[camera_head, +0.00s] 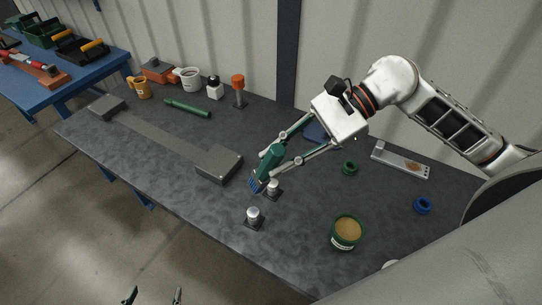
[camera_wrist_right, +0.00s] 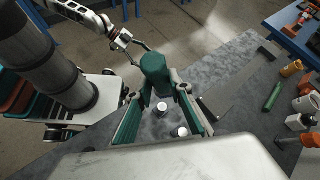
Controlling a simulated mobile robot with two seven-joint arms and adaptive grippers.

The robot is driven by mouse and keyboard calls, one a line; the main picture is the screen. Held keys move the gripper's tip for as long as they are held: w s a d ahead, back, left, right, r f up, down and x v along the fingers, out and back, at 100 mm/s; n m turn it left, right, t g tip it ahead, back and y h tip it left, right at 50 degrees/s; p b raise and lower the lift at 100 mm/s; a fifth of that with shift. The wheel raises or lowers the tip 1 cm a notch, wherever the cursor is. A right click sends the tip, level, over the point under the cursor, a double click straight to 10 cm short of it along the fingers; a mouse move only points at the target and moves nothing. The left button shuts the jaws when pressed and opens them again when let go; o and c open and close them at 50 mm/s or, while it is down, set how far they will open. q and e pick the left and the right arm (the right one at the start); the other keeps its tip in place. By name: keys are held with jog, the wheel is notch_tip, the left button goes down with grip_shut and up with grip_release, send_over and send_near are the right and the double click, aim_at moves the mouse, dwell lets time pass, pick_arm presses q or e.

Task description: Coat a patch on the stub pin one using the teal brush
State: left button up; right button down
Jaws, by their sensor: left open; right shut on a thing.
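My right gripper (camera_head: 272,158) is shut on the teal brush (camera_head: 271,160), whose blue bristles (camera_head: 256,184) point down to the lower left. The bristles show just left of a silver stub pin (camera_head: 273,187) on a dark square base; I cannot tell whether they touch it. A second stub pin (camera_head: 254,213) stands nearer the front edge. Which is pin one is not marked. In the wrist view the brush (camera_wrist_right: 155,72) sits between the fingers, with both pins, (camera_wrist_right: 162,108) and (camera_wrist_right: 183,131), visible. My left gripper (camera_head: 152,296) is open and empty, off the front edge.
An open green tub (camera_head: 345,240) with tan contents stands right of the pins. A long grey bar fixture (camera_head: 165,140) lies to the left. A green ring (camera_head: 349,168), blue ring (camera_head: 422,205) and metal plate (camera_head: 400,160) lie right. Mugs and an orange-topped post (camera_head: 238,88) stand behind.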

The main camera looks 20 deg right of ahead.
aim_at(268, 179)
notch_tip(268, 179, down, 5)
jog(key=shift+b, duration=0.8)
